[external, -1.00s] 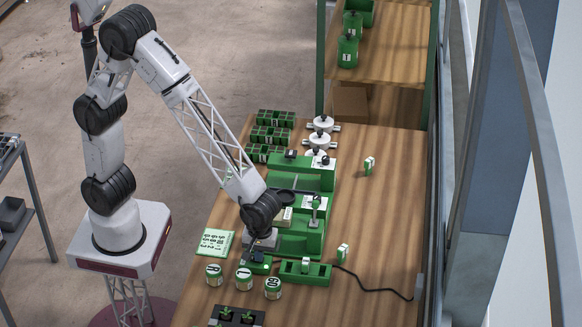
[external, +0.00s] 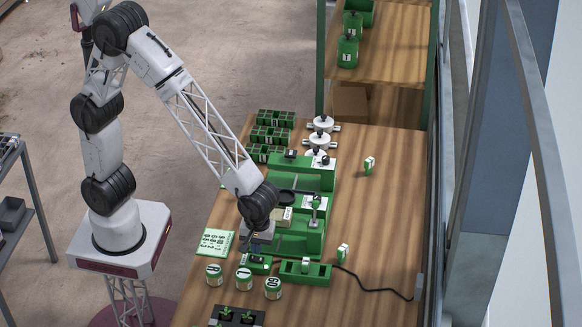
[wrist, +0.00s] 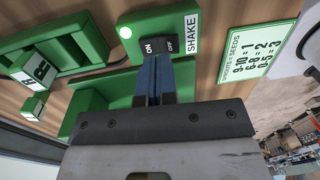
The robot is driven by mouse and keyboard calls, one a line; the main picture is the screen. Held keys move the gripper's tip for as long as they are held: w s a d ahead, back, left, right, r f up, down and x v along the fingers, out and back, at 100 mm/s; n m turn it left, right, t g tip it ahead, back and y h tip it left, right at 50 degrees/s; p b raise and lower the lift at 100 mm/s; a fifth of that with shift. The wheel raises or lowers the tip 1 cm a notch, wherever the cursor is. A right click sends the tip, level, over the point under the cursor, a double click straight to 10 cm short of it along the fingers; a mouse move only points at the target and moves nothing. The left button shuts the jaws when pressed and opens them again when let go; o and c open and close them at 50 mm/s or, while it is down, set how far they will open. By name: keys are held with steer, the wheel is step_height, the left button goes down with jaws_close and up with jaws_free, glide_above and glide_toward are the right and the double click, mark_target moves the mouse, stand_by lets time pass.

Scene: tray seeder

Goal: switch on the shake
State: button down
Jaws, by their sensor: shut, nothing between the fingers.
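The shake switch box (wrist: 185,70) is green, with a white SHAKE label (wrist: 192,33). It also shows in the external view (external: 258,263), at the near end of the seeder. Its black rocker switch (wrist: 160,46) is marked ON on the left and OFF on the right in the wrist view. A pale round lamp (wrist: 125,32) sits beside the ON end. I cannot tell which side is pressed. My gripper (wrist: 155,60) is shut and empty, its blue fingertips close at the rocker's edge and overlapping it in view. Contact cannot be told. In the external view my gripper (external: 251,247) is just above the box.
The green seeder (external: 300,242) stands behind the box. A green holder (external: 318,274) is to its right and labelled jars (external: 244,280) stand in front. A seed card (external: 215,242) lies to the left. The table's right side is mostly clear, with a black cable (external: 375,289).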

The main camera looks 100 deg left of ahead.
mark_target(259, 258)
step_height(259, 258, up, 11)
steer(key=w, duration=0.1)
stand_by(0.3)
steer(key=shift+d, duration=0.1)
stand_by(0.4)
steer(key=s+a+r+m+t, duration=0.1)
steer(key=s+a+r+m, duration=0.35)
steer(key=s+a, duration=0.2)
steer(key=s+a+r+m+t, duration=0.1)
steer(key=s+a+r+m, duration=0.2)
steer(key=s+a+m, duration=0.7)
steer(key=s, duration=0.3)
steer(key=s+a+m+t, duration=0.1)
steer(key=s+a+m, duration=0.2)
steer(key=s, duration=0.5)
steer(key=shift+s+a+m, duration=0.15)
steer(key=shift+a+m, duration=0.2)
steer(key=shift+a, duration=0.1)
steer(key=c, duration=1.8)
jaws_free()
